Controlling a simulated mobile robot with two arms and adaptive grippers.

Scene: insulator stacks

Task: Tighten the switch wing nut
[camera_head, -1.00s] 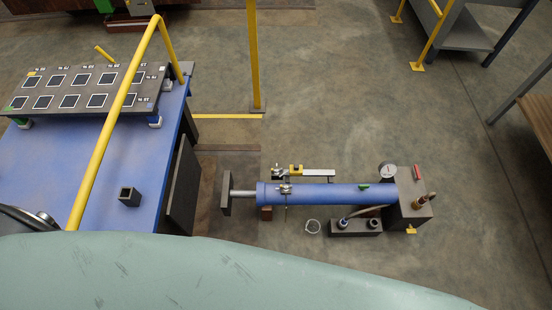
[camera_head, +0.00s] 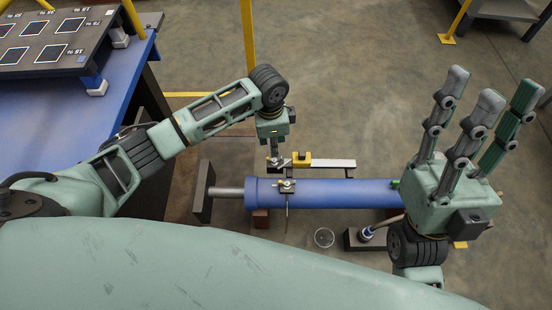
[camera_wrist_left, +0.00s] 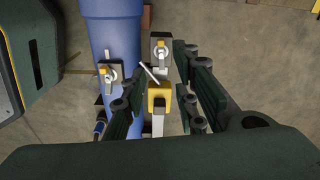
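A blue cylinder (camera_head: 340,193) lies across the floor area, with a rail (camera_head: 330,163) alongside it carrying a yellow block, likely the switch (camera_head: 301,159). One small wing nut (camera_head: 287,186) is on the cylinder clamp; another (camera_wrist_left: 160,45) shows at the rail's end in the left wrist view. My left gripper (camera_head: 274,150) points down over the rail's left end. In the left wrist view its fingers (camera_wrist_left: 158,75) are apart, on both sides of the rail and yellow block (camera_wrist_left: 159,96); I see no contact. My right gripper (camera_head: 490,95) is open and empty, fingers spread upward, above the cylinder's right end.
A blue table (camera_head: 60,125) with a dark panel (camera_head: 60,45) stands at left. A yellow post (camera_head: 248,50) rises behind my left arm. A dark block with a fitting (camera_head: 366,235) and a round glass-like ring (camera_head: 324,238) lie in front of the cylinder.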

